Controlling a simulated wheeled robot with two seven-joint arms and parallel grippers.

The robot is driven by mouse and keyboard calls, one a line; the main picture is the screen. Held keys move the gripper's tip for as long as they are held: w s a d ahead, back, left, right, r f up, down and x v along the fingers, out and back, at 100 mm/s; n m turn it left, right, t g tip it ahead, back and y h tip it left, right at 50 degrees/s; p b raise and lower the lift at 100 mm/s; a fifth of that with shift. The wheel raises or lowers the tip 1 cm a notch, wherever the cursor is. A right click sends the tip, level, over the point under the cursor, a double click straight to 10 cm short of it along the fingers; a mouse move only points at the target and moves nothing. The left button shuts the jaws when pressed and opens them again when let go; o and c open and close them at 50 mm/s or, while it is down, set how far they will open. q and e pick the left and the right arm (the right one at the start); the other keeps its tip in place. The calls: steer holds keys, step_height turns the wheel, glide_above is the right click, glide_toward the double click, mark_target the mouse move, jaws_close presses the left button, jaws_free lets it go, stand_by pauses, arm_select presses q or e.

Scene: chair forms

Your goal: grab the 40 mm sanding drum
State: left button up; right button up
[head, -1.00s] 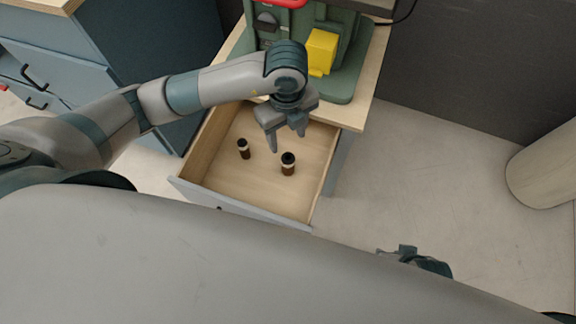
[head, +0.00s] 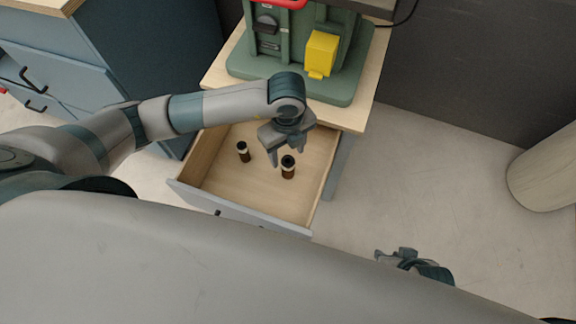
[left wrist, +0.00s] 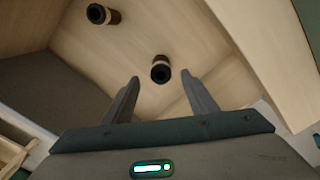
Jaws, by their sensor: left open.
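Two small sanding drums stand upright in the open drawer, brown with a pale band and a black top. The right drum (head: 288,170) looks slightly larger than the left drum (head: 243,152); no size marking can be read. My left gripper (head: 286,156) is open and empty above the right drum. In the left wrist view the right drum (left wrist: 160,70) shows between the two fingertips (left wrist: 161,77), not gripped, and the left drum (left wrist: 103,14) lies toward the upper left. My right gripper (head: 398,254) shows only in part at the lower right, low over the floor.
The pale wooden drawer (head: 225,185) has walls around the drums and a grey front. Above it, a green machine (head: 340,90) with a yellow box (head: 321,52) stands on the wooden top. A blue-grey cabinet (head: 140,60) is at the left.

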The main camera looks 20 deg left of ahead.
mark_target(287, 161)
arm_select(q)
steer(key=shift+f, duration=2.65)
steer(key=shift+d+f+b, duration=0.15)
steer(key=shift+f+b, duration=0.3)
steer(key=shift+f, duration=2.15)
steer(key=c, duration=1.2)
